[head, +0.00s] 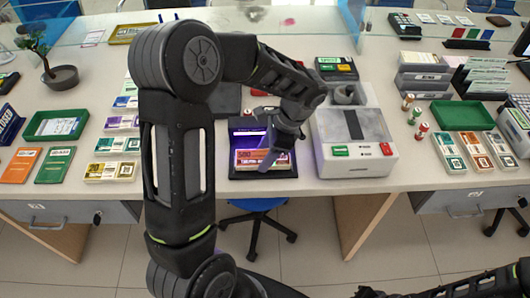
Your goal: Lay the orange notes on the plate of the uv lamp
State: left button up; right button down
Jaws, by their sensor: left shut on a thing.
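The orange note bundle (247,157) lies flat at the dark plate of the uv lamp (262,174), under a purple glow. My left gripper (268,162) reaches down from above and is shut on the bundle near its right part. The fingers hide some of the bundle. I cannot tell whether the bundle rests fully on the plate or is held just over it. Only part of my right arm shows at the bottom right edge; its gripper is not in view.
A grey-white counting machine (352,142) stands close to the right of the lamp. Other note bundles (110,171) lie to the left, and orange ones (475,150) lie far right near a green tray (462,115). A glass screen (285,25) stands behind.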

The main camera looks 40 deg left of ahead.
pick_arm(q)
jog(key=shift+f, duration=0.2)
jog(key=o, duration=1.4)
jog(key=shift+r, duration=0.1)
jog(key=shift+o, duration=0.2)
